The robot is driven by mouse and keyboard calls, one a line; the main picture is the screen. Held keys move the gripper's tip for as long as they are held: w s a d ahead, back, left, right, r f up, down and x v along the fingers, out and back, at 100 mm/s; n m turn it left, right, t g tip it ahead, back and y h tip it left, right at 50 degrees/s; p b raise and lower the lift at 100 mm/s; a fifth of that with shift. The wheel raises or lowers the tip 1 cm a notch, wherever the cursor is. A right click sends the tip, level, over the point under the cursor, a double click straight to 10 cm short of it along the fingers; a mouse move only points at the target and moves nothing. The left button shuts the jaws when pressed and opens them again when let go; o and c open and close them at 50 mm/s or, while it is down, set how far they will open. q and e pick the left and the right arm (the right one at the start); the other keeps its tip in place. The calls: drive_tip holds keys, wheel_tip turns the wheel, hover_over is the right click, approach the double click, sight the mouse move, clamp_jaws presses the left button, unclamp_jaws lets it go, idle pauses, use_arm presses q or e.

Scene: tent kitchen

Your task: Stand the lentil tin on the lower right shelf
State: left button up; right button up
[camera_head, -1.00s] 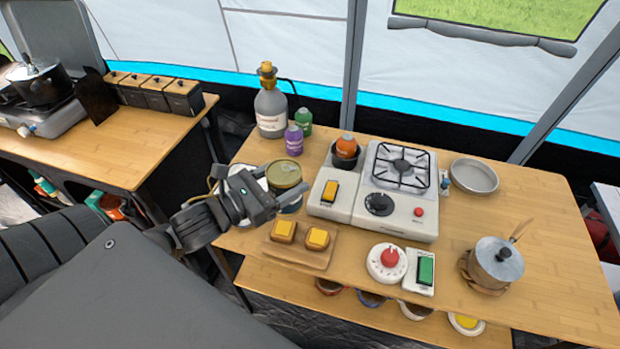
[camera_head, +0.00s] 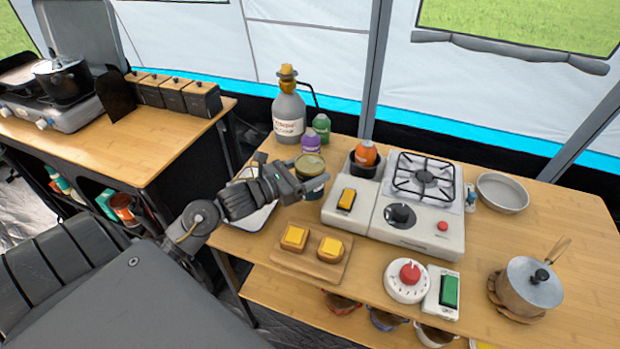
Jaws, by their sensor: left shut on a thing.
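A tin with an olive-gold lid (camera_head: 309,163) and a dark body is at the left end of the right-hand wooden table, beside the white stove. I take it to be the lentil tin; its label is not readable. My left gripper (camera_head: 312,185) is shut on it, with the fingers covering part of its side. The tin looks upright; I cannot tell whether its base touches the tabletop. A lower wooden shelf (camera_head: 262,290) runs under this table, with several bowls along it. My right gripper is not in view.
A board with two yellow-topped pieces (camera_head: 312,253), a red-knobbed timer (camera_head: 408,280) and a green-switched box (camera_head: 443,292) line the front edge. A white tray (camera_head: 256,212) lies behind my gripper. Bottles (camera_head: 289,115) stand behind. The left table (camera_head: 140,150) has open compartments holding several items.

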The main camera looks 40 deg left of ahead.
use_arm(q)
drive_tip(key=shift+w+a+f, duration=0.1)
drive_tip(key=shift+w+f, duration=0.05)
drive_tip(key=shift+f+p, duration=0.45)
drive_tip(key=shift+f, duration=1.15)
drive_tip(key=shift+f, duration=0.2)
drive_tip(key=o, duration=1.3)
